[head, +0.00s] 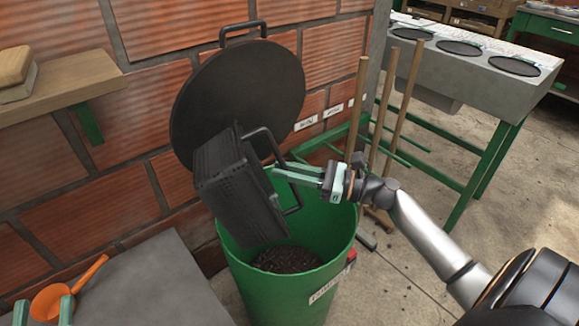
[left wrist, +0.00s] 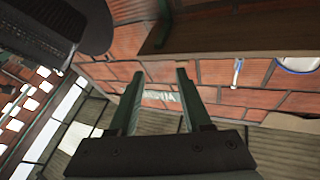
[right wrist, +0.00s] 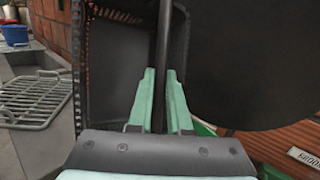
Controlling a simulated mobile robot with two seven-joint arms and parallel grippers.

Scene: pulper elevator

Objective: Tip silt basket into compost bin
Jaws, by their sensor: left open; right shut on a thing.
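The black silt basket (head: 232,190) hangs steeply tilted over the green compost bin (head: 265,290). My right gripper (head: 278,173) is shut on the basket's dark handle (right wrist: 161,45). In the right wrist view the part of the basket's inside (right wrist: 118,62) that shows looks bare; the rest is hidden. Dark soil-like material (head: 286,260) lies inside the bin. The bin's round black lid (head: 240,90) stands open behind the basket. My left gripper (head: 45,312) is open and empty at the bottom left; it also shows in the left wrist view (left wrist: 160,75).
An orange scoop (head: 62,293) lies on a grey worktop left of the bin. A wooden shelf (head: 75,80) sticks out from the brick wall. Wooden-handled tools (head: 400,105) stand right of the bin, by a green-legged sink bench (head: 470,75). A wire rack (right wrist: 35,98) lies at left.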

